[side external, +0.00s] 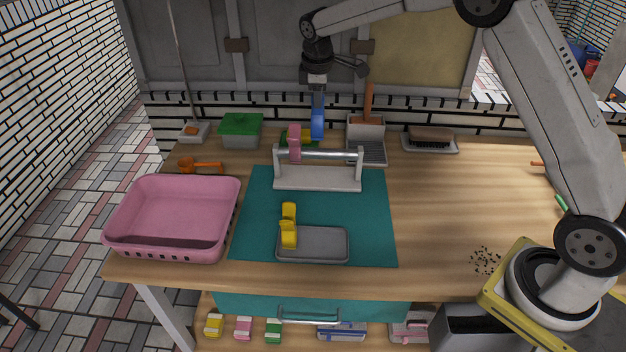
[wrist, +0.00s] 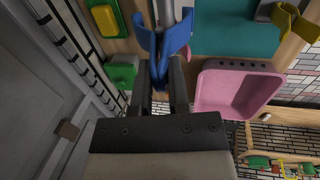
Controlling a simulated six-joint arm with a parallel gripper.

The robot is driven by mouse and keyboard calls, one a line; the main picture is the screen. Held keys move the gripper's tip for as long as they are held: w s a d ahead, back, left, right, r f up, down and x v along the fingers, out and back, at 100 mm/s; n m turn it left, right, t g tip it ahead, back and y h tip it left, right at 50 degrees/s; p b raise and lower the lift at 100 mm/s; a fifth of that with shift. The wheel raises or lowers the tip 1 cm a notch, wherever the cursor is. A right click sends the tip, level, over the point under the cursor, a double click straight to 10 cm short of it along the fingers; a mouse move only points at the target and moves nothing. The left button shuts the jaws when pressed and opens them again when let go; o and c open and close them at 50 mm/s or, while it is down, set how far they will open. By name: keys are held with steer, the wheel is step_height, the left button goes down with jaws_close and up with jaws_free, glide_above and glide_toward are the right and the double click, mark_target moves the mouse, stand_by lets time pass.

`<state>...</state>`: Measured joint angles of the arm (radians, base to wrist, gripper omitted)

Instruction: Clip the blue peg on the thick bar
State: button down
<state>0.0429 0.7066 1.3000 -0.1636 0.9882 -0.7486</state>
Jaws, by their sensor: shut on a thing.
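The blue peg (side external: 317,125) hangs below my gripper (side external: 318,100), just above and apparently behind the rack's thick bar (side external: 335,154). In the wrist view, my gripper (wrist: 160,85) is shut on the handle end of the blue peg (wrist: 162,45). The peg's jaws are spread in a V, and a grey bar (wrist: 164,12) shows in line with the gap between them. I cannot tell whether the jaws touch the bar. A pink peg (side external: 294,146) sits on the bar's left part.
The rack stands on a teal mat (side external: 375,210). A pink basket (side external: 172,250) is at the left front. A green-lidded box (side external: 240,127), a grey container (side external: 366,128) and a brush (side external: 431,137) stand along the back. The table right of the mat is mostly clear.

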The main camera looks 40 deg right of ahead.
steer(key=shift+w+d+f, duration=0.2)
steer(key=shift+f, duration=1.45)
steer(key=shift+w+d+f, duration=0.15)
steer(key=shift+f, duration=1.5)
steer(key=shift+w+d+f, duration=0.2)
steer(key=shift+f, duration=1.45)
steer(key=shift+f, duration=0.15)
jaws_free()
steer(key=shift+s+a+r, duration=0.2)
steer(key=shift+r, duration=1.1)
steer(key=shift+s+a+r, duration=0.2)
steer(key=shift+r, duration=1.05)
steer(key=shift+s+a+r, duration=0.2)
steer(key=shift+r, duration=1.1)
